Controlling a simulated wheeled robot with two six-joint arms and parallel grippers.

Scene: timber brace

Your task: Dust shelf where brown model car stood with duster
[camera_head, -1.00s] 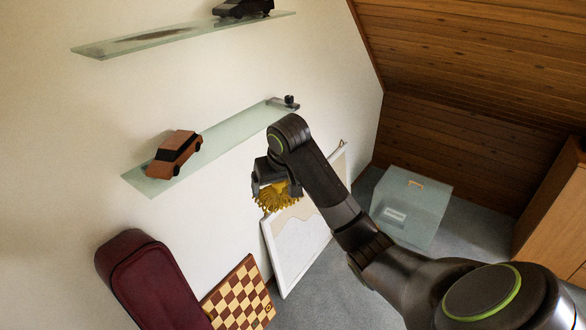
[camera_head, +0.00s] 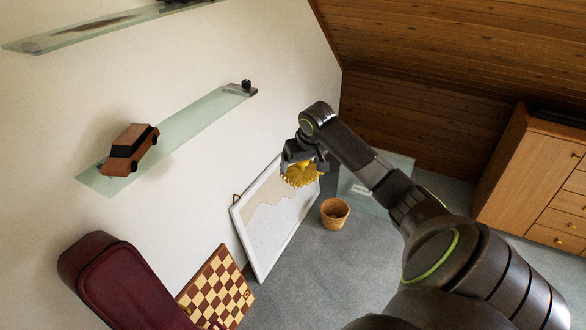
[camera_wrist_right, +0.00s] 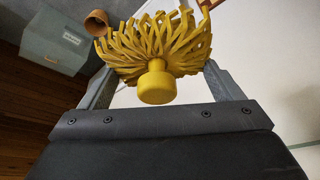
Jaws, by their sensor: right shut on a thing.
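My right gripper (camera_head: 303,158) is shut on the yellow duster (camera_head: 302,176), which hangs from it in the air to the right of the lower shelf. In the right wrist view the duster's strands (camera_wrist_right: 160,45) fan out beyond its round handle end (camera_wrist_right: 157,84), between the two fingers. The brown model car (camera_head: 130,150) stands on the left end of the lower glass shelf (camera_head: 190,122). The upper glass shelf (camera_head: 60,40) bears a dark smudged patch (camera_head: 95,25). My left gripper is not in view.
A small dark object (camera_head: 246,86) sits at the lower shelf's right end. A framed picture (camera_head: 270,225), a chessboard (camera_head: 218,285) and a dark red case (camera_head: 115,285) stand below. A terracotta pot (camera_head: 334,213) and a wooden cabinet (camera_head: 530,175) are at right.

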